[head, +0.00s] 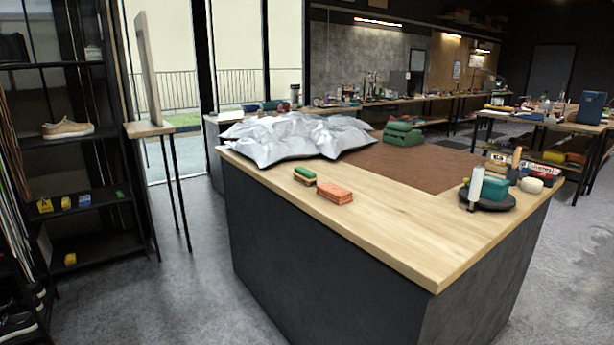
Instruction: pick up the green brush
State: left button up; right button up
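A small green brush (305,174) with a paler lower part lies near the left edge of the wooden workbench top (400,230). An orange-red block, possibly another brush (335,193), lies just right of it and nearer to me, apart from it. Neither of my grippers shows in the head view.
A crumpled silver sheet (290,138) covers the bench's far left. Green stacked items (402,134) stand by a brown mat (415,167). A dark round tray (487,202) holds a bottle and a teal item at right. The bench's near part is clear. A black shelf (80,185) stands left.

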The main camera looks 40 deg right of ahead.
aim_at(306, 178)
jog(key=i+l+z, duration=0.15)
jog(key=i, duration=0.25)
jog(key=i+l+z, duration=0.15)
jog(key=i, duration=0.3)
jog(key=i+l+z, duration=0.15)
jog(key=i, duration=0.25)
jog(key=l, duration=0.1)
